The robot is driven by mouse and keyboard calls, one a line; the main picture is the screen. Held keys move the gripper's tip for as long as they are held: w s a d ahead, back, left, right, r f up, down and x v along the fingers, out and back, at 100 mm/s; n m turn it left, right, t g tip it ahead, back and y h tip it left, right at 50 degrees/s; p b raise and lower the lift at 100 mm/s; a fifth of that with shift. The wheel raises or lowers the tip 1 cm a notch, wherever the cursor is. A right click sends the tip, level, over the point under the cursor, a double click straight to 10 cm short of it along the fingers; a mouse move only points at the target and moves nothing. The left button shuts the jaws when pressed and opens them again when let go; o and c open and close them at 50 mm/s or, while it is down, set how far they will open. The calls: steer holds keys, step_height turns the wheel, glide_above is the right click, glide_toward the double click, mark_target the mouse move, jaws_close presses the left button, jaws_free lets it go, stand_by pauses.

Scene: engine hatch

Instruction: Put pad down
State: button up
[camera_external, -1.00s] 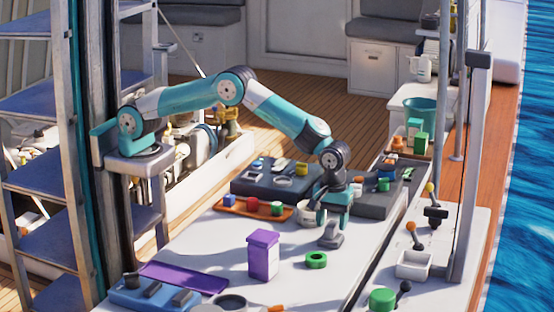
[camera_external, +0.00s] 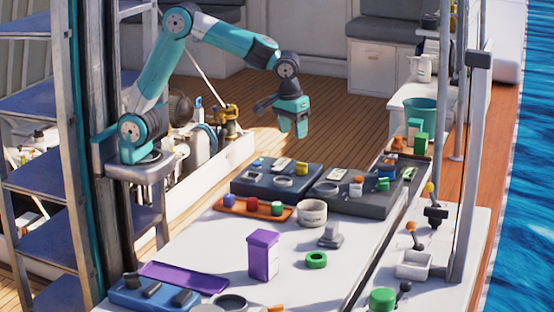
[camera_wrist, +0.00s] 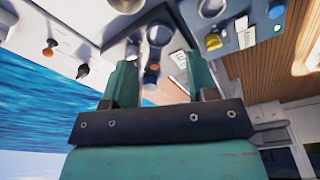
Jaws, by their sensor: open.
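A grey block with an upright grip, which looks like the pad (camera_external: 331,238), stands on the white worktop (camera_external: 215,238), right of the purple box. My gripper (camera_external: 293,132) is raised well above and behind the worktop, up and left of the pad, clear of it. Its fingers point down. In the wrist view the two teal fingers (camera_wrist: 162,82) stand apart with nothing held between them. I cannot pick out the pad with certainty in the wrist view.
Near the pad are a green ring (camera_external: 316,260), a white cup (camera_external: 312,212) and a purple box (camera_external: 263,255). An orange tray (camera_external: 228,205) and dark trays (camera_external: 250,187) line the far side. A purple tray (camera_external: 185,279) lies front left.

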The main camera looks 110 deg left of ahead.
steer(key=s+a+m+y, duration=0.1)
steer(key=s+a+m, duration=0.2)
steer(key=s, duration=1)
steer(key=s+a+m+y, duration=0.1)
steer(key=s+a+m, duration=0.2)
steer(key=s, duration=1.1)
steer(key=shift+s+a+f+g+y, duration=0.25)
steer(key=shift+s+f+g+y, duration=0.05)
steer(key=shift+f+y, duration=0.1)
